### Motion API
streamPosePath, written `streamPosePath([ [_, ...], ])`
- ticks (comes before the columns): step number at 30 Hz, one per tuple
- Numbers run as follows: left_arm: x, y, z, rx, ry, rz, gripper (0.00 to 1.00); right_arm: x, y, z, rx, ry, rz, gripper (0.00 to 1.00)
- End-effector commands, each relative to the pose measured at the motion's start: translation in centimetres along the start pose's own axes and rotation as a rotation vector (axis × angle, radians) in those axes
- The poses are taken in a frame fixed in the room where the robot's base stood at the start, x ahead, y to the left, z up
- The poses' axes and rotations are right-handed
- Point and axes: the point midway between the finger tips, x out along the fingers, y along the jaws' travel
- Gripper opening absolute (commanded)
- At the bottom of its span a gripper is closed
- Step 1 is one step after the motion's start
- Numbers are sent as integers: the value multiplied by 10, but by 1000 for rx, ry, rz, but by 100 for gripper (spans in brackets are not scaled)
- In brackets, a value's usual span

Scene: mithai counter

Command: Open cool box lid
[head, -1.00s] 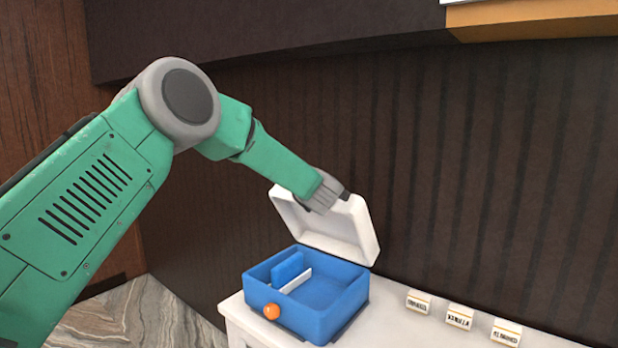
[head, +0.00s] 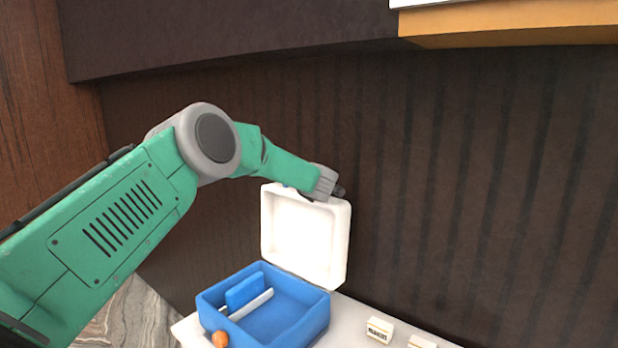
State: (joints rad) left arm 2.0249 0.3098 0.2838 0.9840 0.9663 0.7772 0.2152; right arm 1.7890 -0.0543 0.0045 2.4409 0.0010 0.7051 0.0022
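The cool box (head: 312,318) is blue and stands on a white counter at the bottom middle, with an orange knob (head: 220,339) at its front corner. Its white lid (head: 305,240) stands raised, close to upright, along the box's back edge. Inside the box are a blue block (head: 245,291) and a white strip (head: 252,305). My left gripper (head: 338,190) is at the top edge of the lid, touching or very near it. Its fingers are small, dark and partly hidden, so I cannot tell whether they are open. My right gripper is not in view.
Small white labelled blocks (head: 380,330) sit on the white counter (head: 350,312) right of the box. A dark ribbed wall (head: 450,190) rises behind the lid. An orange-edged shelf (head: 510,27) is at upper right.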

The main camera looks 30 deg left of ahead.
Motion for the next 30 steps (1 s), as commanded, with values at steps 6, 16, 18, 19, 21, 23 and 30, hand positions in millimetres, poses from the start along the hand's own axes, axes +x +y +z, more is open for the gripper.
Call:
streamPosePath([
  [6,4,2,-2,-1,6,4,0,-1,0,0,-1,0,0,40],
  [16,5,2,-2,-1,8,3,19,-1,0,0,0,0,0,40],
  [18,5,1,-2,-1,7,3,38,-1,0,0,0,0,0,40],
  [19,5,1,-2,-1,7,3,38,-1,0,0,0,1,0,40],
  [21,5,1,-2,-1,6,2,38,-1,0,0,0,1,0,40],
  [23,5,0,-1,0,6,2,38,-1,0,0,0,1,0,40],
  [30,0,0,0,1,4,0,38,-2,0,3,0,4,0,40],
])
